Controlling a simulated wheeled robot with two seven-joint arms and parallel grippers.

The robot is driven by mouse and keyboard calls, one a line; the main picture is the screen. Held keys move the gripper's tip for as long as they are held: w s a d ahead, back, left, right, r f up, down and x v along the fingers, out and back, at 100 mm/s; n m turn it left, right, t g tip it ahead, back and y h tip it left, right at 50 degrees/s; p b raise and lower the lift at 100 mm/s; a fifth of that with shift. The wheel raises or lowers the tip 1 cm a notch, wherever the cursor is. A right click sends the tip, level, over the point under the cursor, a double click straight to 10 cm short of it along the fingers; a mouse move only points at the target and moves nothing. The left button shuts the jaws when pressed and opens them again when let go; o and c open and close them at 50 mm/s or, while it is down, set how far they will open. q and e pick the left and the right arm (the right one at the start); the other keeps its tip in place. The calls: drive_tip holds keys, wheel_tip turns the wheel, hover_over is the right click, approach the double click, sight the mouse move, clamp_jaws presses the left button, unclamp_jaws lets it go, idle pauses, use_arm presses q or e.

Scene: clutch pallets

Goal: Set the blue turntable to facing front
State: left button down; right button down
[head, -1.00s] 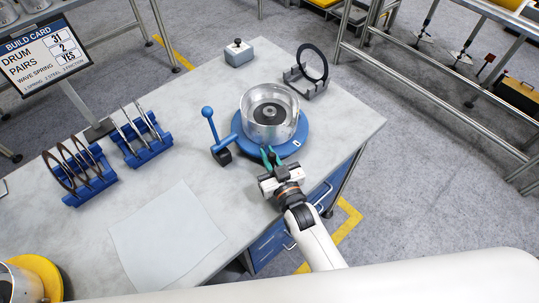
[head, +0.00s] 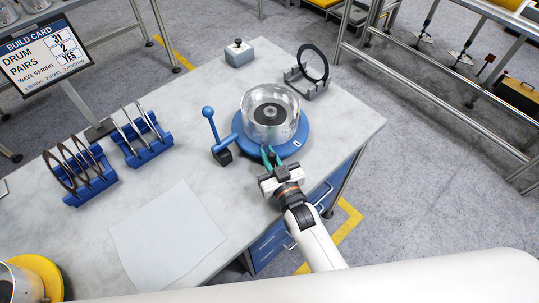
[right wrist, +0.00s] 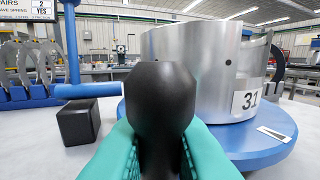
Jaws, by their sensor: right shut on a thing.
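The blue turntable (head: 304,137) is a round disc on the right part of the bench, with a white tag with a dark mark on its rim. A silver drum (head: 270,138) stands upright on it; in the right wrist view the drum (right wrist: 195,75) bears the label 31. My right gripper (head: 270,156) has teal fingers and is at the turntable's near edge. In the right wrist view it is shut on a black knob (right wrist: 160,95), with a finger on each side. The knob hides part of the turntable (right wrist: 255,148). My left gripper is not in view.
A blue lever (head: 211,126) on a dark block stands just left of the turntable. A grey stand with a black ring (head: 312,62) and a grey box (head: 239,54) are behind. Blue racks with plates (head: 142,143) stand left. A pale sheet (head: 165,235) lies in front.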

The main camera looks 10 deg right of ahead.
drive_tip(key=shift+w+r, duration=0.2)
drive_tip(key=shift+r, duration=0.35)
drive_tip(key=c, duration=1.5)
unclamp_jaws()
drive_tip(key=shift+o, duration=0.7)
drive_tip(key=shift+f, duration=0.1)
drive_tip(key=shift+s+a+f, duration=0.1)
drive_tip(key=shift+s, duration=0.05)
drive_tip(key=b+v, duration=0.2)
drive_tip(key=v, duration=0.9)
drive_tip(key=shift+f, duration=0.15)
drive_tip(key=shift+s, duration=0.45)
